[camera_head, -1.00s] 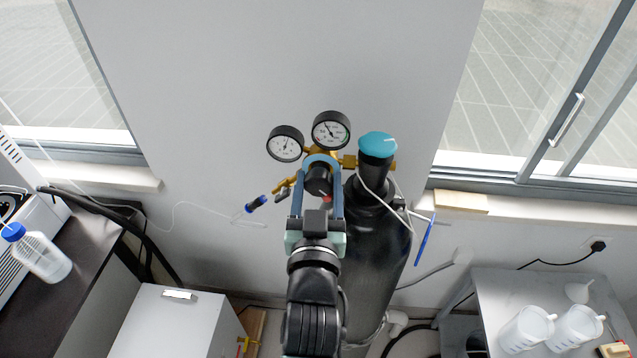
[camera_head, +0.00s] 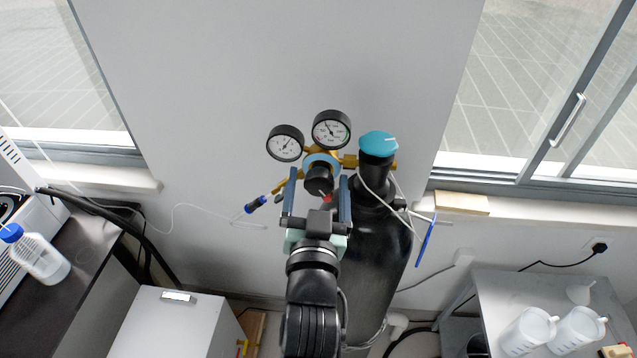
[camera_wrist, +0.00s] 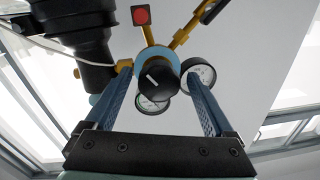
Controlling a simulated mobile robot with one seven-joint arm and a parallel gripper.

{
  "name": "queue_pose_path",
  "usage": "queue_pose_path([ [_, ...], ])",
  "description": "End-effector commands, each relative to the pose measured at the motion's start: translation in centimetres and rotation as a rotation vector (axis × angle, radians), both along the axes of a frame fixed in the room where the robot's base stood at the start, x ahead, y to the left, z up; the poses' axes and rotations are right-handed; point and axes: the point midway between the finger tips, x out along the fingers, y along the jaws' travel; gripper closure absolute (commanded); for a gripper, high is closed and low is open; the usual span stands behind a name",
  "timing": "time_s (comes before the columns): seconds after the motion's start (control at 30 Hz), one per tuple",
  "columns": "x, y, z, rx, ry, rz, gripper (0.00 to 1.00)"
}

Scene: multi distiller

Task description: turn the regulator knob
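The regulator knob (camera_head: 319,181) is black and round with a pale mark, set in a light-blue ring on the brass regulator. It also shows in the wrist view (camera_wrist: 158,81), just beyond my fingertips and roughly midway between them. Two round gauges, left (camera_head: 285,143) and right (camera_head: 331,129), stand above the knob. My gripper (camera_head: 318,180) has two blue fingers spread wide, with nothing between them that they touch. In the wrist view the fingers (camera_wrist: 160,70) stand on either side of the knob, apart from it.
A black gas cylinder (camera_head: 374,250) with a turquoise-topped valve (camera_head: 378,146) stands right of my gripper. A red-ended fitting (camera_wrist: 140,16) and brass pipes are close to the knob. A blue-handled tool (camera_head: 255,204) is at left. The wall behind is bare.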

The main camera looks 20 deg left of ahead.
Motion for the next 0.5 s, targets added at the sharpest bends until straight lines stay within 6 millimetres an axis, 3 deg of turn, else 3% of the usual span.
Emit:
queue_pose_path([
  [0.27,-0.1,-0.1,-0.1,-0.001,0.000,-0.001,0.12],
  [0.5,-2.5,-1.0,-0.4,-0.001,0.000,-0.002,0.12],
])
